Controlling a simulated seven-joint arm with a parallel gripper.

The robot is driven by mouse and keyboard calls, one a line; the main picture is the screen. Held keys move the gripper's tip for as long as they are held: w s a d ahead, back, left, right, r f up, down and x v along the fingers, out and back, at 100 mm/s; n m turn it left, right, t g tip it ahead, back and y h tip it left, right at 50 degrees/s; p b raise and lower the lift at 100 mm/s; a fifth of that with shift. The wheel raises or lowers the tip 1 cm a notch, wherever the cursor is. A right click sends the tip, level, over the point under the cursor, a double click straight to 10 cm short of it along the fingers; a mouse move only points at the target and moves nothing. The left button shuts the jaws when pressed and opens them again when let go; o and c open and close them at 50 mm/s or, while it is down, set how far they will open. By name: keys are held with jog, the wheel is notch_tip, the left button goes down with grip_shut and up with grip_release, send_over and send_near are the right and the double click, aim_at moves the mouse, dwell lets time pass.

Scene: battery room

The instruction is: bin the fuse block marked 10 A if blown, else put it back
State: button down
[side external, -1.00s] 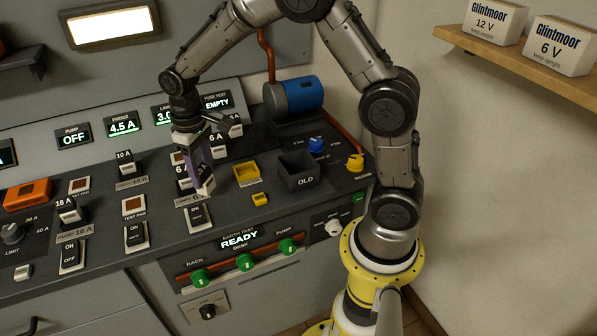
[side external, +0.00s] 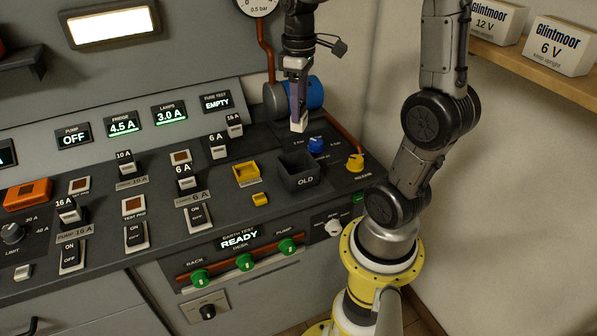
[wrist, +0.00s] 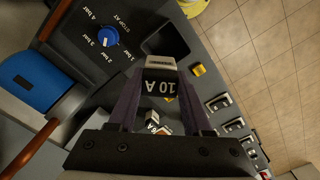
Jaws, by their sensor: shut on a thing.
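My gripper (side external: 297,98) is shut on a pale fuse block (side external: 299,124). In the wrist view the block's dark face reads 10 A (wrist: 160,88), and it sits between my fingertips (wrist: 160,75). The block is held above the desk, behind the open dark bin marked OLD (side external: 300,182) and near the blue knob (side external: 316,145). The bin also shows in the wrist view (wrist: 178,38), beyond the block. Another 10 A block (side external: 125,167) stands in the fridge position. The FUSE TEST display (side external: 216,102) reads EMPTY. Whether the held block is blown cannot be told.
Fuse blocks marked 6 A (side external: 186,180) and 16 A (side external: 234,127) stand on the desk. A blue cylinder (side external: 315,95) and a yellow knob (side external: 355,162) are close to my gripper. PUMP display (side external: 74,136) reads OFF.

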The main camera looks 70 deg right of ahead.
aim_at(301, 126)
jog(key=shift+s+d, duration=0.15)
jog(key=shift+d, duration=0.1)
jog(key=shift+f, duration=2.95)
jog(key=shift+c, duration=1.2)
grip_release()
jog(key=shift+r, duration=0.1)
notch_tip(301, 126, up, 14)
jog(key=shift+f, duration=0.15)
